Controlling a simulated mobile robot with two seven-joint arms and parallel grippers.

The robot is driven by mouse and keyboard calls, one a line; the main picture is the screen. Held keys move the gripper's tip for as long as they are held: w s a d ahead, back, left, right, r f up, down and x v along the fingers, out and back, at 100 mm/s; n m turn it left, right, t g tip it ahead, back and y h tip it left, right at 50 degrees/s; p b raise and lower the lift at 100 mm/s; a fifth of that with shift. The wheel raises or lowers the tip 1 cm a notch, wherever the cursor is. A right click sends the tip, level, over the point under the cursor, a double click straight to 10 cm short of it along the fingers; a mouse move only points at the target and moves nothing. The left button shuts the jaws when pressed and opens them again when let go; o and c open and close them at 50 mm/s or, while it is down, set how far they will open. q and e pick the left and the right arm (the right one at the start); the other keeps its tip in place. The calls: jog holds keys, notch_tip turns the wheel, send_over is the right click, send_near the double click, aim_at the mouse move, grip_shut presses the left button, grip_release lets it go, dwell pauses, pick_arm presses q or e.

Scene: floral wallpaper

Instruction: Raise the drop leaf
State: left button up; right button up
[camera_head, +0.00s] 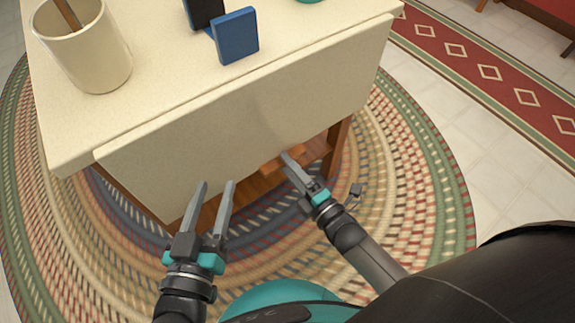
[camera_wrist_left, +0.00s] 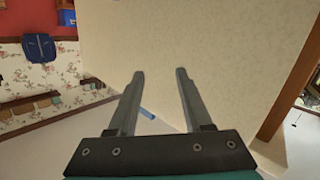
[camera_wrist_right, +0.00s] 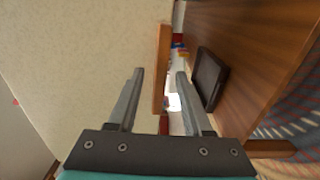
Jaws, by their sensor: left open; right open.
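The cream drop leaf (camera_head: 250,115) hangs down from the front edge of the table top (camera_head: 160,70). It also fills much of the left wrist view (camera_wrist_left: 210,40) and the left of the right wrist view (camera_wrist_right: 80,60). My left gripper (camera_head: 217,184) is open and empty, with its fingers pointing toward the leaf's lower left part. My right gripper (camera_head: 289,158) is open near the leaf's lower right edge; its fingers largely overlap in the head view. In the right wrist view wooden framework shows beyond its fingers. Whether either gripper touches the leaf cannot be told.
A cream mug (camera_head: 95,60) with a stick in it stands at the table's left. A blue upright block (camera_head: 236,37) stands near the leaf hinge, beside a black item (camera_head: 203,12). A braided round rug (camera_head: 400,160) lies under the table. A dark flat object (camera_wrist_right: 208,78) shows near the wooden frame.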

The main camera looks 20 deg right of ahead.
jog(key=shift+w+a, duration=0.1)
jog(key=shift+w, duration=0.25)
grip_shut()
dwell(0.3)
dwell(1.1)
